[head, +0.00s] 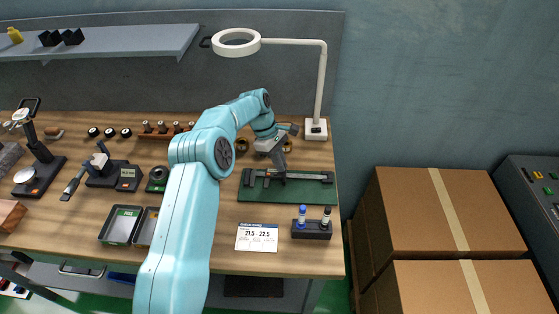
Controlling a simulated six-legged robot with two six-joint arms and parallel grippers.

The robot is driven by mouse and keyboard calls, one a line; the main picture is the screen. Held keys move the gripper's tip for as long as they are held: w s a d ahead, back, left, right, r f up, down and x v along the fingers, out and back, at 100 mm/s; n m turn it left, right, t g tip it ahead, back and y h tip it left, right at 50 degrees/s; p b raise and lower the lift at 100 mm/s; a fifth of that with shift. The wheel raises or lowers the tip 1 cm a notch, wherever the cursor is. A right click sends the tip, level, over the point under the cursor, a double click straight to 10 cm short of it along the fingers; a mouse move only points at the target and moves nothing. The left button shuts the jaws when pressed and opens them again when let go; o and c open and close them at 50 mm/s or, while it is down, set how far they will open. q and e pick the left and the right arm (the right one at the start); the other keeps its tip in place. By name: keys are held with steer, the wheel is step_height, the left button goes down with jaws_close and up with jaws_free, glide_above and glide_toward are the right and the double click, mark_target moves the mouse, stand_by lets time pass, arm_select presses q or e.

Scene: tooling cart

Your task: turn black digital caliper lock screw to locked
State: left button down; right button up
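The black digital caliper (308,177) lies flat on a green mat (262,193) at the right part of the bench. Its beam runs left to right, with the jaws toward the left. My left gripper (282,170) reaches down over the slider from behind, with its fingertips at or just above the caliper. The fingers overlap the slider, so the lock screw is hidden or too small to make out. I cannot tell whether the fingers touch it or how far apart they are. My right gripper is out of view.
A white ring lamp (237,43) stands on its post (319,90) behind the mat. A dark holder (311,230) with two small bottles and a printed card (257,238) lie in front. Grey trays (122,226) and gauges are left. Cardboard boxes (400,213) stand right of the bench.

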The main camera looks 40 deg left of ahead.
arm_select(q)
steer(key=shift+r+m+g+p, duration=0.15)
steer(key=shift+m+g+p, duration=0.3)
steer(key=shift+m, duration=0.75)
steer(key=shift+w+m+g, duration=0.2)
steer(key=shift+m+g, duration=0.15)
steer(key=shift+m, duration=0.65)
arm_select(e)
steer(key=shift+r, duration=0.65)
arm_select(q)
steer(key=shift+s+d, duration=0.1)
steer(key=shift+s, duration=0.05)
steer(key=c, duration=1.3)
jaws_free()
steer(key=shift+c, duration=0.2)
